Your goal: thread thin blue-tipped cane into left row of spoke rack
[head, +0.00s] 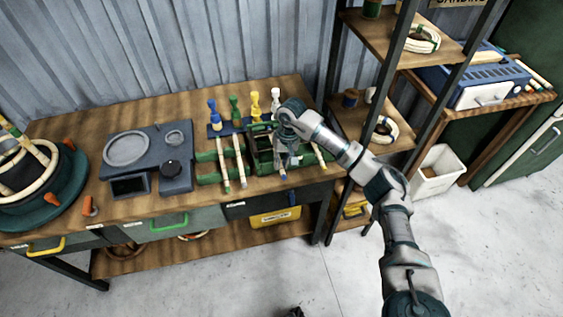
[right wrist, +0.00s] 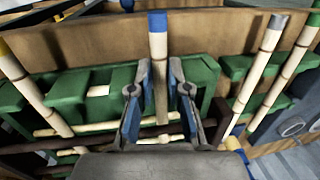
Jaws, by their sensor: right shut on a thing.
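The thin blue-tipped cane (right wrist: 159,60) stands between the fingers of my right gripper (right wrist: 160,95), which is shut on it. Its blue end points up in the right wrist view, and its lower part is hidden by the gripper. In the head view the blue tip (head: 283,177) shows at the front of the bench, below the right gripper (head: 287,153). The green spoke rack (head: 207,178) lies under and around the gripper. Its green blocks (right wrist: 107,92) also show in the right wrist view. I cannot tell whether the cane sits in a slot. My left gripper is not in view.
Other canes (head: 241,162) lie across the rack, left of the gripper; another (head: 319,155) is to its right. A grey scale unit (head: 148,160) stands left, and a shelf post (head: 337,205) rises close to the right.

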